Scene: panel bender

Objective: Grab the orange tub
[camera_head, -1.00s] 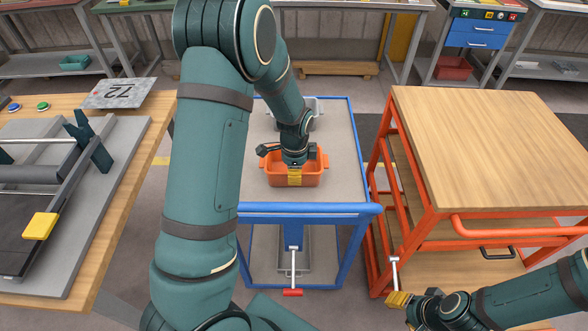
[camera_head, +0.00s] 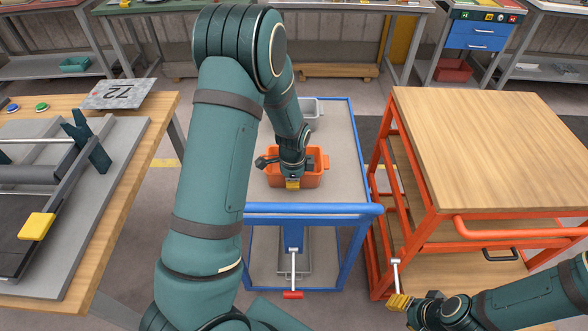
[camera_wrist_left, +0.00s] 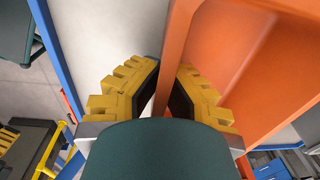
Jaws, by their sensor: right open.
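The orange tub (camera_head: 309,179) sits on the grey top of the blue trolley. My left gripper (camera_head: 292,184) is over its front wall and hides part of it. In the left wrist view, the tub's wall (camera_wrist_left: 265,50) runs between the yellow fingers of the left gripper (camera_wrist_left: 170,75), one on each side. A small light gap seems to show beside the left finger, and I cannot tell whether the fingers press on the wall. My right gripper (camera_head: 398,301) is open and empty, low at the lower right, apart from the tub.
The blue trolley (camera_head: 345,180) also holds a grey bin (camera_head: 310,106) behind the tub. An orange-framed cart with a wooden top (camera_head: 480,140) stands close on the right. A wooden bench (camera_head: 140,150) with a bending machine is on the left. The trolley top right of the tub is clear.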

